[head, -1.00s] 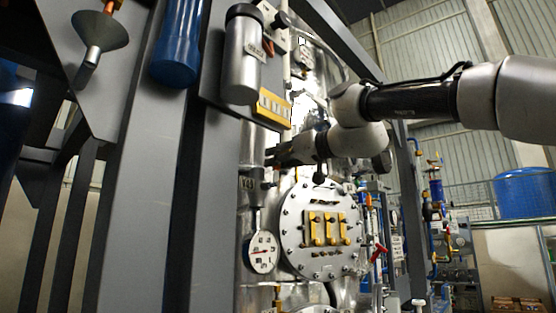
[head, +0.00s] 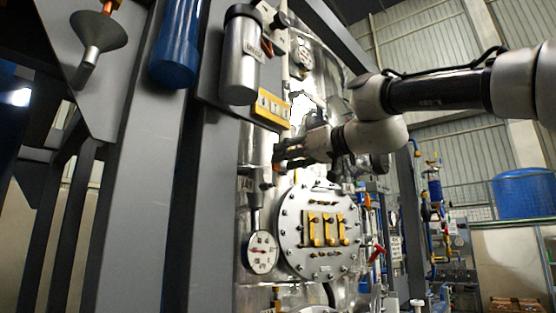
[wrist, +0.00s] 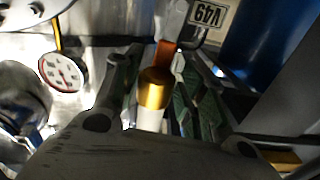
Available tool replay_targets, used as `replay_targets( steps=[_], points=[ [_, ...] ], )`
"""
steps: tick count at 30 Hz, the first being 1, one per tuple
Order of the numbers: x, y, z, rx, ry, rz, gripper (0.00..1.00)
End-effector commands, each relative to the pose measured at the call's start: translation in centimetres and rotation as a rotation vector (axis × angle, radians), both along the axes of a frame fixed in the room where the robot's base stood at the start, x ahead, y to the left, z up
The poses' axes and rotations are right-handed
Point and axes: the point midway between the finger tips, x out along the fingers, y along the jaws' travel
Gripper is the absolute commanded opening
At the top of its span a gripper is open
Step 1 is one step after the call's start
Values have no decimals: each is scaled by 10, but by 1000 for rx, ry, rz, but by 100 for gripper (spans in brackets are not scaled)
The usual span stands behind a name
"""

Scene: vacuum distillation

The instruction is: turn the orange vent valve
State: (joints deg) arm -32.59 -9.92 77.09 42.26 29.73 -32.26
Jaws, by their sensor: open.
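The orange vent valve shows in the wrist view as an orange handle (wrist: 166,54) beside a round brass-coloured end (wrist: 154,88). It lies between the two fingers of my gripper (wrist: 155,64), which stand apart on either side of it. I cannot tell whether either finger touches it. A label reading V49 (wrist: 207,12) sits just beyond the handle. In the head view my gripper (head: 283,155) is at the left side of the shiny column, above the round flange. The valve is largely hidden there.
A dial gauge (head: 263,252) hangs below my gripper; it also shows in the wrist view (wrist: 62,72). The bolted round flange (head: 320,268) is to the right. A silver cylinder (head: 240,60) and a grey post (head: 205,200) crowd the left.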

Motion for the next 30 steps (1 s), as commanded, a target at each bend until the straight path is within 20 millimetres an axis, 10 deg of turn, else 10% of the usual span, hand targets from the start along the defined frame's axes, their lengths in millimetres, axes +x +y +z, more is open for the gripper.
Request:
replay_targets(
  steps=[12, 30],
  points=[
    [-45, -59, 0, 0, 0, -2, 41],
    [-48, -62, -1, -1, 0, 0, 41]
  ],
)
